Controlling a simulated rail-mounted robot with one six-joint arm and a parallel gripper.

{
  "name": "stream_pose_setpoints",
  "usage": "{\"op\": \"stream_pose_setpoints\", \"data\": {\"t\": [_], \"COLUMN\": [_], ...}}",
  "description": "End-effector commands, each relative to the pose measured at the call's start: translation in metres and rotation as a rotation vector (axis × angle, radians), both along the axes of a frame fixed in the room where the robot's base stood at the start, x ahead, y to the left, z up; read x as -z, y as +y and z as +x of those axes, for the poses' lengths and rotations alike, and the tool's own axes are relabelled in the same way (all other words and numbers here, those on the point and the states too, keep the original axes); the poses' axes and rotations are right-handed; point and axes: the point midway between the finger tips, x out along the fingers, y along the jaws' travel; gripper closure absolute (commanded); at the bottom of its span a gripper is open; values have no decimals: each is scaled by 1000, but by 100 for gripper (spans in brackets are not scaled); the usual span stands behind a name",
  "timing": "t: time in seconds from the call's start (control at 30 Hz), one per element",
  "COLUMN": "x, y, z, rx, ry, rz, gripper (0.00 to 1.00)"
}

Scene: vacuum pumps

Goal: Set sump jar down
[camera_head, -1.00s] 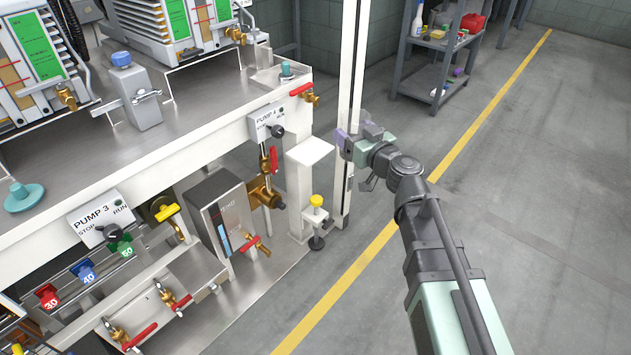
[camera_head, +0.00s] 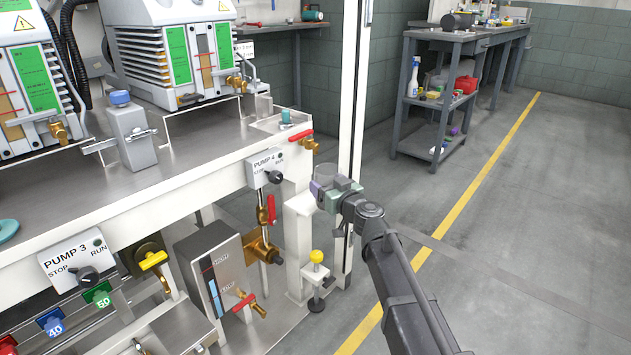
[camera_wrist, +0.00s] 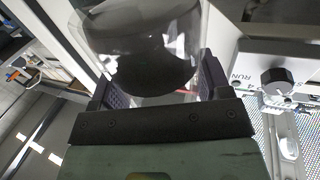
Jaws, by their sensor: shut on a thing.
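A small clear sump jar (camera_head: 327,172) stands out of the top of my gripper (camera_head: 324,188), beside the tall white upright of the bench frame. In the wrist view the transparent jar (camera_wrist: 180,35), with a dark area showing in it, sits between my two dark finger pads (camera_wrist: 166,88), which are shut on it. The jar is near the top of a short white post (camera_head: 298,208) at the bench end. I cannot tell whether it touches the post. The jar's underside is hidden.
The bench carries a PUMP 4 switch panel (camera_head: 264,168), also in the wrist view (camera_wrist: 278,75), and a red-handled valve (camera_head: 302,136) close by. A yellow-topped knob (camera_head: 316,257) stands below my gripper. Open floor (camera_head: 520,230) lies right. A grey shelf cart (camera_head: 435,95) stands behind.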

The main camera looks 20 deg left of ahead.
Motion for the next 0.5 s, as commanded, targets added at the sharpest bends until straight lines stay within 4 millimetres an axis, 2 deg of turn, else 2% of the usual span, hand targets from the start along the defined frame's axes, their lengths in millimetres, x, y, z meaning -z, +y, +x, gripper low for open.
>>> {"op": "stream_pose_setpoints", "data": {"t": [0.03, 0.1, 0.3, 0.5], "x": [0, 0, 0, 0], "y": [9, 14, 20, 51], "z": [9, 13, 19, 47], "rx": [-1, 0, 0, -1], "ry": [0, 0, 0, 0], "rz": [0, 0, 0, 0], "gripper": [63, 63, 63, 63]}}
